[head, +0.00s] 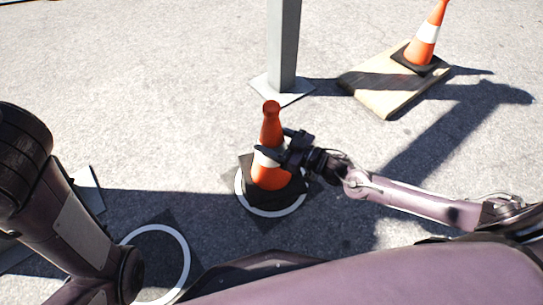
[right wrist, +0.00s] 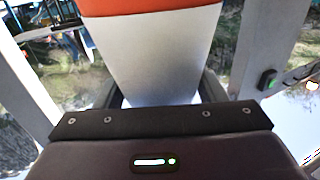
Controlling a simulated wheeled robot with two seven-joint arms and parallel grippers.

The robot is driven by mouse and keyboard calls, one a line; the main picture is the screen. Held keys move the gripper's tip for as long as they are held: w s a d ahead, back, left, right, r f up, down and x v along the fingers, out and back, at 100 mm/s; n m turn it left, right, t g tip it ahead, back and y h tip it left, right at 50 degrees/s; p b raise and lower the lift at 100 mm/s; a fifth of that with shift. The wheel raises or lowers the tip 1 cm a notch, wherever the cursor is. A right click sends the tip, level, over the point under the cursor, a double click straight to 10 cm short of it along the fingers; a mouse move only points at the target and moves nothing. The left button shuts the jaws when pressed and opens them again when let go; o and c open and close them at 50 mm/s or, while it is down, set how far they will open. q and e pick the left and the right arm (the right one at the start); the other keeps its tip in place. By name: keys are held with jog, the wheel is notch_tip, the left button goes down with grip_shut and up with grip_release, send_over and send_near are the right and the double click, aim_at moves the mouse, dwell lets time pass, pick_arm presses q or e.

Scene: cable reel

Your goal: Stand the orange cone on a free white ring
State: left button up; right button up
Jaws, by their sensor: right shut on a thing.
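My right gripper (head: 277,148) is shut on the orange cone (head: 271,128) at its white band. In the right wrist view the cone's white band (right wrist: 160,55) fills the space between the fingers, with orange above it. The cone is upright or nearly so, with its black base over a white ring (head: 272,212) on a dark patch. Whether the base touches the ground I cannot tell. Another white ring (head: 187,252) lies empty at the lower left, partly hidden by my body and left arm. My left gripper is not in view.
A second orange cone (head: 428,33) stands on a wooden board (head: 388,97) at the upper right. A grey post (head: 284,45) on a flat plate rises behind the held cone. The asphalt between the post and the left side is clear.

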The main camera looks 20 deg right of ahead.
notch_tip(320, 180, down, 5)
jog(key=b, duration=0.3)
jog(key=shift+r, duration=0.15)
jog(key=o, duration=1.9)
jog(key=shift+f, duration=0.25)
jog(key=shift+r, duration=0.1)
